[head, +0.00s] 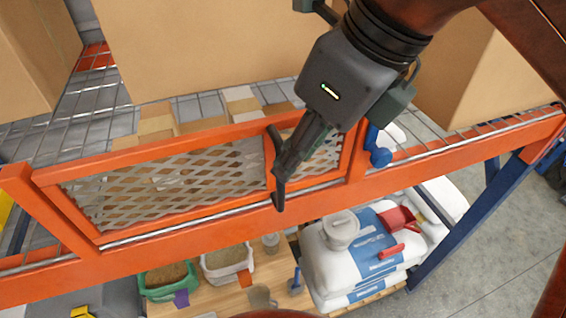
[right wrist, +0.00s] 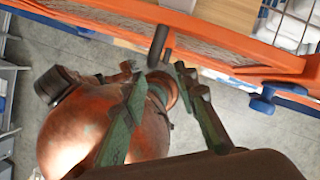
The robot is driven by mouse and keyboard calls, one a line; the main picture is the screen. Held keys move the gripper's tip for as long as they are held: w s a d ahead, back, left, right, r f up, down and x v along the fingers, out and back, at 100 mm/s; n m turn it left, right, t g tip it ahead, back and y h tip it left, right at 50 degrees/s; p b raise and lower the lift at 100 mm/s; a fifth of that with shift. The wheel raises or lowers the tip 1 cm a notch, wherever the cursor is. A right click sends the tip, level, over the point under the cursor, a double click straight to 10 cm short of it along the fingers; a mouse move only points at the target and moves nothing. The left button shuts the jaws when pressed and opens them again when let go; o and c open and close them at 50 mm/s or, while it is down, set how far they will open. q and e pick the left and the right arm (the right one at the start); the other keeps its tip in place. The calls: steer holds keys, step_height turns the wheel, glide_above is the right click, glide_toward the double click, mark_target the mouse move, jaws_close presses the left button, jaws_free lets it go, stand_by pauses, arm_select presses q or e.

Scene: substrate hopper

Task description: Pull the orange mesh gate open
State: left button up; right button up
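The orange mesh gate (head: 170,150) is an orange frame with grey mesh, set along the orange front beam of a wire shelf. A dark bar handle (head: 278,200) stands on its upright bar; its middle is hidden behind my right gripper. My right gripper (head: 282,165) is at this handle, in front of the gate. In the right wrist view its two green fingers (right wrist: 160,75) are apart, with the end of the dark handle (right wrist: 158,42) between and beyond the tips. I cannot tell whether they touch it. My left gripper is not in view.
A blue knob (head: 377,150) sits right of the gate. Cardboard boxes (head: 200,45) stand on the shelf behind. Below are a green tub (head: 168,280), a white tub (head: 226,262) and white-and-blue sacks (head: 355,255) with a red scoop (head: 398,220). Grey floor (head: 490,240) is clear at right.

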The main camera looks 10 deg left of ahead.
mark_target(280, 206)
steer(key=p+x, duration=0.1)
steer(key=x, duration=0.4)
steer(key=shift+a+f, duration=0.15)
steer(key=shift+a, duration=0.05)
steer(key=shift+w+a+f, duration=0.1)
steer(key=shift+a+f, duration=0.05)
steer(key=shift+f, duration=0.4)
steer(key=shift+c, duration=1.2)
jaws_close()
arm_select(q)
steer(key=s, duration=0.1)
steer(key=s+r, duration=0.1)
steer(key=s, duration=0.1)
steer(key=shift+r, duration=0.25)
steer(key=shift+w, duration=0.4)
